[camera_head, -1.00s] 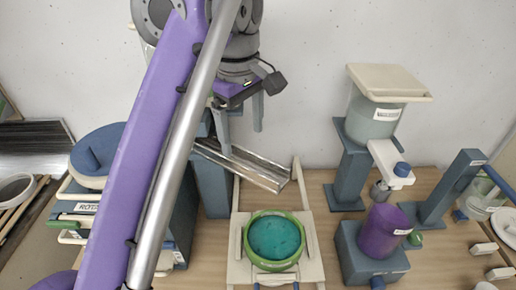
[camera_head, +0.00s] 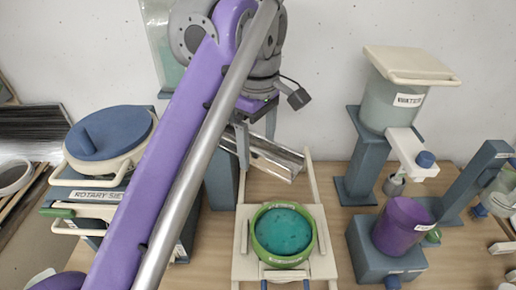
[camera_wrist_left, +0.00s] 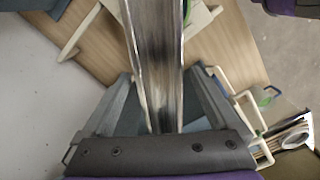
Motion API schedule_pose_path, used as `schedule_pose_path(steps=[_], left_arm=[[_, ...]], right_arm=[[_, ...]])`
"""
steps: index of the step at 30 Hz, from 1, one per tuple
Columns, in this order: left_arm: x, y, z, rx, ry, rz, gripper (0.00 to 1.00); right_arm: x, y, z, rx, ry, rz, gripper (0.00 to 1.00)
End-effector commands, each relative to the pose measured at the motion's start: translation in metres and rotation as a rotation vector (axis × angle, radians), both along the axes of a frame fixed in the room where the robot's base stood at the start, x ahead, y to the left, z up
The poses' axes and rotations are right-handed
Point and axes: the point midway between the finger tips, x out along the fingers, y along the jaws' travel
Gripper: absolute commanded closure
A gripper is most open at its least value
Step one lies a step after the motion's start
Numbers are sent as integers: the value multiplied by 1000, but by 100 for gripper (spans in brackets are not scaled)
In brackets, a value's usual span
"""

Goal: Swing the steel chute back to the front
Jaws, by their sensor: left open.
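The steel chute (camera_head: 277,157) is a bright metal trough at the back. It slopes down to the right from beside a blue post (camera_head: 221,178), its free end behind the green-rimmed bucket (camera_head: 283,233) of teal liquid. My left gripper (camera_head: 257,138) is open at the chute, pointing down. In the left wrist view the chute (camera_wrist_left: 157,50) runs lengthwise between the spread fingers of that gripper (camera_wrist_left: 160,85), with a gap on each side. The chute's upper end is hidden behind my left arm and gripper. My right gripper is not in view.
The bucket sits in a cream frame (camera_head: 243,268). A rotary sieve (camera_head: 108,145) with a blue lid stands left. A water tank (camera_head: 393,103) on a blue stand and a purple bucket (camera_head: 402,222) stand right. A wall is close behind.

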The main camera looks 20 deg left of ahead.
Motion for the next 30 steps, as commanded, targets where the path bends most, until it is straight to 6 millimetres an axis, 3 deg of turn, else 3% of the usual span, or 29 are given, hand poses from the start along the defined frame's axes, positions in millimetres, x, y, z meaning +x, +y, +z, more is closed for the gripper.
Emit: schedule_pose_path(steps=[10, 25, 30], left_arm=[[0, 0, -3, 0, 0, 0, 7], [0, 0, -3, 0, 0, 0, 97], [0, 0, -3, 0, 0, 0, 100]], right_arm=[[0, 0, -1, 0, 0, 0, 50], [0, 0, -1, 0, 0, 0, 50], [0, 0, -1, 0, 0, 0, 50]])
